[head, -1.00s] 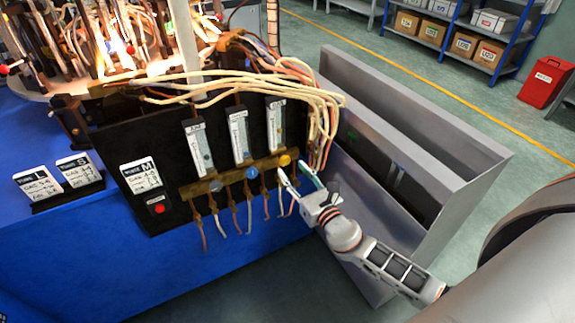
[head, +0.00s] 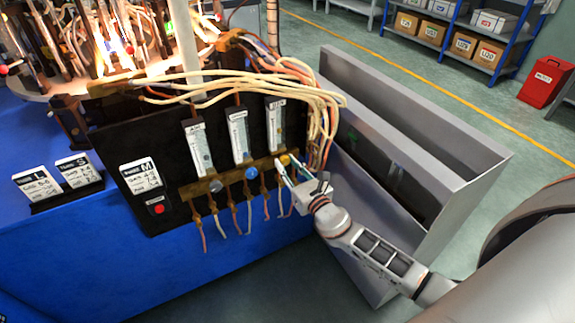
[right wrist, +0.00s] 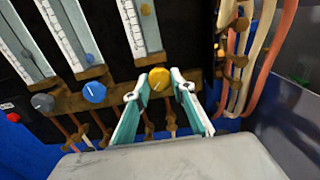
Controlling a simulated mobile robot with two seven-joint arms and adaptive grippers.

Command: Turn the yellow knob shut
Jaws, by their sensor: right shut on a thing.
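The yellow knob (head: 285,160) sits at the right end of the brass bar on the black panel, below the rightmost flow tube. It also shows in the right wrist view (right wrist: 159,79), between the two fingers. My right gripper (head: 283,165) is at the knob, one finger on each side, shut on it; its fingers also show in the right wrist view (right wrist: 161,86). The knob's sides are partly covered by the fingertips in the head view. My left gripper is not in view.
A blue knob (head: 251,173) and a grey knob (head: 216,186) sit left on the same bar (head: 233,178). A red button (head: 159,209) is further left. Pale hoses (head: 318,110) hang close by on the right. A grey metal bin (head: 470,178) stands right of the panel.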

